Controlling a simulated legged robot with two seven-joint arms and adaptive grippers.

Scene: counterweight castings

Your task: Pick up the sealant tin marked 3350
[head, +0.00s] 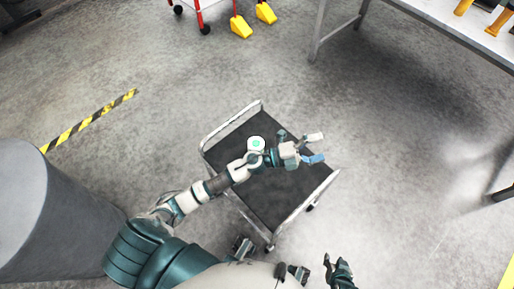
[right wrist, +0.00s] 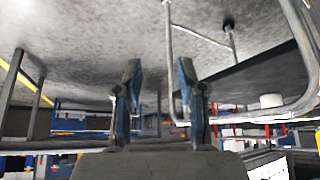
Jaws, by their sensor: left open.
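A small white round tin with a green disc on top (head: 257,143) stands on the dark deck of a cart, close beside my left forearm. A white cylinder (right wrist: 271,100), apparently the same tin, shows upside down on the deck in the right wrist view. No number is readable on it. My left gripper (head: 314,148) is open and empty over the cart's right part, past the tin. My right gripper (head: 337,262) is low in the head view, off the cart; its fingers are apart with nothing between them in the right wrist view (right wrist: 160,78).
The cart (head: 278,205) has a raised metal handle at its far left end. A grey cylinder (head: 50,215) stands at left. A table (head: 440,18) with yellow items is at upper right. Yellow-black tape (head: 90,120) marks the floor. Floor right of the cart is clear.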

